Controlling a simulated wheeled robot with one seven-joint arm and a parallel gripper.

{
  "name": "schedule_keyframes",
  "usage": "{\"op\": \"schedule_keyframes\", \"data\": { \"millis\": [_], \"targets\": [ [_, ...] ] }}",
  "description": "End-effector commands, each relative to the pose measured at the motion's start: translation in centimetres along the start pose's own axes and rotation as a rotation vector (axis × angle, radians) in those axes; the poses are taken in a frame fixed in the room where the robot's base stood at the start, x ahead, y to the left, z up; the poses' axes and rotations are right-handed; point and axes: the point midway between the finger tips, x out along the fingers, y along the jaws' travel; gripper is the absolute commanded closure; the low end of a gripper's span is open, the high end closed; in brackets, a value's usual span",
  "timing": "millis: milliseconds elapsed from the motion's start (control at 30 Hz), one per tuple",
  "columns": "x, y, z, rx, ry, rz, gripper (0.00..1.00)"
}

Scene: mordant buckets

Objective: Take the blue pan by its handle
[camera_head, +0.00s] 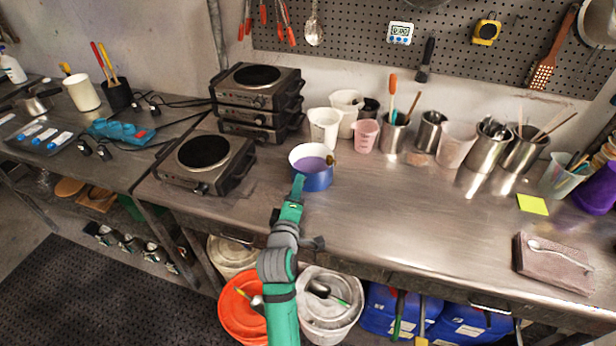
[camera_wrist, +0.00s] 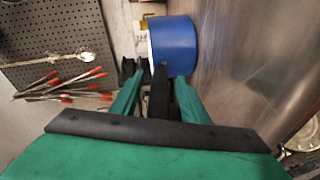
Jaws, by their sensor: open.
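The blue pan (camera_head: 319,181), with purple liquid inside, stands on the steel bench. In the wrist view its blue side (camera_wrist: 175,42) shows just beyond the fingertips. My gripper (camera_head: 297,188) is at the pan's near left side in the head view. In the wrist view my gripper (camera_wrist: 158,84) is open, one green finger on each side of a dark bar that runs toward the pan, apparently its handle (camera_wrist: 158,97). The fingers look apart from the bar. In the head view my arm and gripper hide the handle.
A hot plate (camera_head: 205,158) stands left of the pan, with a stack of hot plates (camera_head: 257,95) behind it. White jugs (camera_head: 324,128) and a pink beaker (camera_head: 365,136) stand close behind the pan.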

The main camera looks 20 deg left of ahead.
Motion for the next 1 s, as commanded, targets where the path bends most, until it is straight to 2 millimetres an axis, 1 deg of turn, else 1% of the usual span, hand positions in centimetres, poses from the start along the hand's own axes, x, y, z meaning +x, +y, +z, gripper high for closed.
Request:
{"op": "schedule_keyframes", "data": {
  "millis": [167, 267, 300, 333, 367, 433, 767, 1000],
  "targets": [
    [0.0, 0.0, 0.0, 0.0, 0.0, 0.0, 0.59],
    [0.0, 0.0, 0.0, 0.0, 0.0, 0.0, 0.8],
    [0.0, 0.0, 0.0, 0.0, 0.0, 0.0, 0.9],
    [0.0, 0.0, 0.0, 0.0, 0.0, 0.0, 0.97],
    [0.0, 0.0, 0.0, 0.0, 0.0, 0.0, 1.0],
    [-0.1, 0.4, -0.1, 0.0, 0.003, 0.008, 1.0],
    [-0.1, 0.4, -0.2, 0.0, 0.004, 0.007, 1.0],
    [-0.2, 1.1, -0.5, 0.0, 0.006, 0.008, 1.0]
  ]
}}
